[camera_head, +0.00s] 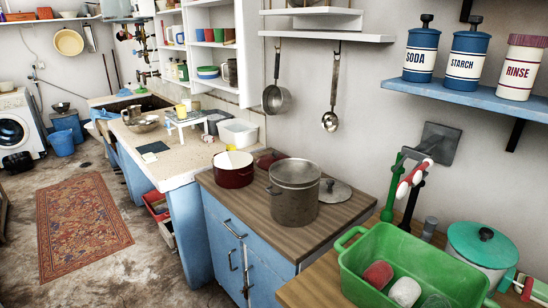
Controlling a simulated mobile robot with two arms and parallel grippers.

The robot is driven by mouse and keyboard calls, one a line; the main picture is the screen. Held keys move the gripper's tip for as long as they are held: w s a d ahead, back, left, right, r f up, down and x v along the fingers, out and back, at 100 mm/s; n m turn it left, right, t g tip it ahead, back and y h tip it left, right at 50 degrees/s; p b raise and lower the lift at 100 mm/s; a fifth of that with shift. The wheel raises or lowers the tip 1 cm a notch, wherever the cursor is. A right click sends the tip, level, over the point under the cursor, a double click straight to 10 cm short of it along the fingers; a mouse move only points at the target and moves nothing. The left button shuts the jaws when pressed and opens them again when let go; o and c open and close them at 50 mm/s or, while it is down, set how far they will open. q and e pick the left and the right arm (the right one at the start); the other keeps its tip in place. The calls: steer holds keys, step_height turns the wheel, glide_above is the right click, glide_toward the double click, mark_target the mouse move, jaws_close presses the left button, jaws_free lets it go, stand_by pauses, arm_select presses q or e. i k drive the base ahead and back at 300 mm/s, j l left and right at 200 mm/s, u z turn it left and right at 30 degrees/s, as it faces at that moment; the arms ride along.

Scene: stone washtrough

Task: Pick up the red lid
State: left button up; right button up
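A dark red lid (270,158) lies on the brown wooden counter, behind the steel pot and to the right of the red pot. The steel pot hides part of it. The red pot (233,170) stands open near the counter's left edge, with a pale inside. Neither of my grippers can be made out in this view.
A green tub (363,262) and a teal-lidded pot (481,247) crowd the lower right. A ladle (330,121) hangs above. Open floor lies left.

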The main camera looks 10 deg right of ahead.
mark_target(265, 162)
steer(key=i+j+z, duration=0.1)
steer(key=i+j, duration=0.25)
steer(key=i+j+z, duration=0.15)
steer(key=i+j, duration=0.2)
steer(key=i+j+z, duration=0.1)
steer(key=i+j, duration=0.2)
steer(key=j, duration=0.15)
steer(key=i+j+z, duration=0.1)
steer(key=i+j, duration=0.2)
steer(key=j, duration=0.15)
steer(key=i+j+z, duration=0.1)
steer(key=i+j, duration=0.2)
steer(key=j, duration=0.15)
